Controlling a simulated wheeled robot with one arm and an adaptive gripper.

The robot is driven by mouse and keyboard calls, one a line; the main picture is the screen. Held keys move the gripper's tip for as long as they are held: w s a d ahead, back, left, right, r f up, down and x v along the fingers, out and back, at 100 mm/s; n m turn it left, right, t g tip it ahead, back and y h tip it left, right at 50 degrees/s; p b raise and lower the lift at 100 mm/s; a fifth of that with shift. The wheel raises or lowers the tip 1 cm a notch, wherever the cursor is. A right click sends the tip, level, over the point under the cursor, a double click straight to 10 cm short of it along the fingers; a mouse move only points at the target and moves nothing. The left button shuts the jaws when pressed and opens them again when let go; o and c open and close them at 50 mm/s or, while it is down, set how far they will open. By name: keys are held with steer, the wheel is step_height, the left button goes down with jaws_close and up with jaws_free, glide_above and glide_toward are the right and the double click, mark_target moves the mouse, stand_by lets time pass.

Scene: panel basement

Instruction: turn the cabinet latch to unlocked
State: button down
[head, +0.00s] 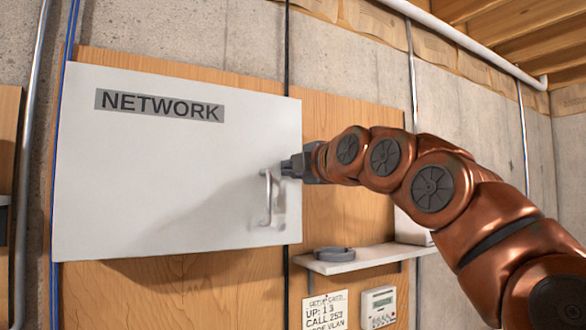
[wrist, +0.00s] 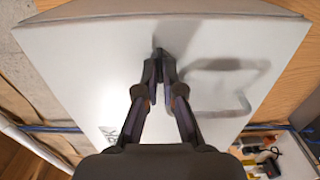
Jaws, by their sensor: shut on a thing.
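The white cabinet (head: 180,170) is marked NETWORK, and its door looks closed in the head view. My gripper (head: 288,168) is at the door's right edge, just above and to the right of the door handle (head: 267,203). In the wrist view my gripper's fingertips (wrist: 161,70) are together on a small dark latch (wrist: 158,50) on the white door (wrist: 90,65). The latch is mostly hidden by the fingers, so I cannot tell its turn position. The door handle also shows in the wrist view (wrist: 233,92), beside the fingers.
A small shelf (head: 345,262) with a grey ring-shaped thing (head: 334,254) on it is below and right of the cabinet. A paper note (head: 324,311) and a keypad box (head: 379,307) are under the shelf. The door handle sticks out close to my gripper.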

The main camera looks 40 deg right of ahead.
steer(key=c, duration=1.3)
jaws_free()
steer(key=shift+s, duration=0.15)
steer(key=s, duration=0.7)
steer(key=s+a, duration=0.1)
steer(key=s, duration=0.3)
steer(key=shift+s, duration=0.35)
